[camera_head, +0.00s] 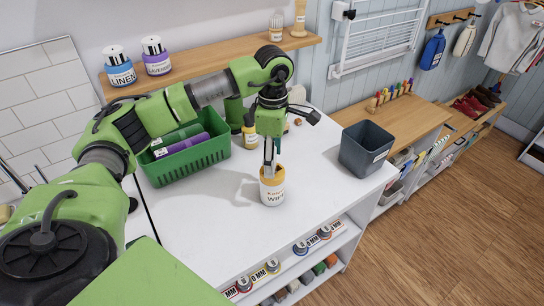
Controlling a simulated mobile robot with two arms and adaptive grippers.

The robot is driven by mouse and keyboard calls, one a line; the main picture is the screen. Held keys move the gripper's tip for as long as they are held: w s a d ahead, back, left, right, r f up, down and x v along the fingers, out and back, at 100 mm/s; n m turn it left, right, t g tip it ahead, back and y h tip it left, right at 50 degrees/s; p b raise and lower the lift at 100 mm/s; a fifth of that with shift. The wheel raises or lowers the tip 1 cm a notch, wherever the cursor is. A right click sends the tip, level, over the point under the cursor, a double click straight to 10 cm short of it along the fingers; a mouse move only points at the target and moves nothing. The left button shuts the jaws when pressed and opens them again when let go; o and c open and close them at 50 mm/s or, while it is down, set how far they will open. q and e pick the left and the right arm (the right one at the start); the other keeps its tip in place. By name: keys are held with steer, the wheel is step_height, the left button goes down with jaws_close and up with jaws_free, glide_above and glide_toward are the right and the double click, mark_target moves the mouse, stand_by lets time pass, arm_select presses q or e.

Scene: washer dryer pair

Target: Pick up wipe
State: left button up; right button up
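The wipe container (272,191) is a white cylinder with a yellow top and a label reading roughly "WIPE". It stands upright on the white counter near its front edge. My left gripper (269,169) points straight down over it, with its fingertips at the yellow top. The fingers overlap the lid in this view, so I cannot tell whether they grip it or are only just above or beside it. My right gripper is not in view.
A green basket (188,168) with purple and green bottles stands left on the counter (215,225). A yellow-labelled bottle (250,137) is behind the gripper. A dark grey bin (366,149) is at the right edge. The counter around the container is clear.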

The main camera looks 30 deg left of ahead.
arm_select(q)
steer(key=shift+f, duration=0.35)
steer(key=c, duration=0.9)
steer(key=shift+r, duration=0.15)
steer(key=shift+w+r+b, duration=0.1)
steer(key=shift+r+b, duration=0.25)
steer(key=shift+r, duration=0.25)
steer(key=s+d+r+b, duration=0.1)
steer(key=s+d+r, duration=0.2)
steer(key=r, duration=0.1)
steer(key=s+d+r+b, duration=0.1)
steer(key=s+d+r, duration=0.2)
steer(key=s, duration=0.1)
steer(key=s+d+r+b, duration=0.2)
steer(key=s+d+r, duration=0.1)
steer(key=r, duration=0.1)
steer(key=shift+s+d+r, duration=0.25)
steer(key=shift+r, duration=0.05)
